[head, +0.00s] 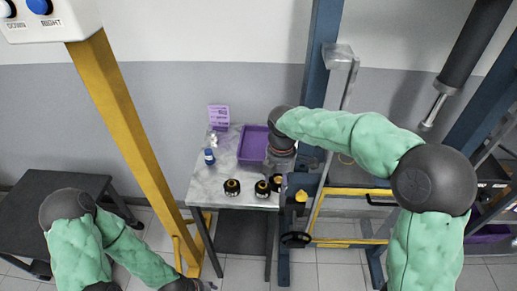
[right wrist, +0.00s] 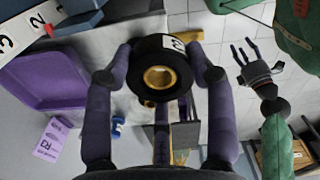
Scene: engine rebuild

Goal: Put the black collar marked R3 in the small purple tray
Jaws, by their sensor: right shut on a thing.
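My right gripper (right wrist: 160,78) is shut on a black collar (right wrist: 150,90) with a brass-coloured bore. A white label on the collar shows in the right wrist view, tilted and only partly readable. The small purple tray (right wrist: 42,88) lies left of the held collar in that view and looks empty there. In the head view the tray (head: 251,146) is on the table, just left of my right gripper (head: 280,153); the held collar is mostly hidden. My left gripper (right wrist: 250,58) is apart from everything, its fingers spread and empty.
Several black collars, one of them here (head: 232,187), stand along the front of the grey table (head: 205,185). A blue press frame (head: 318,70) rises right of the table.

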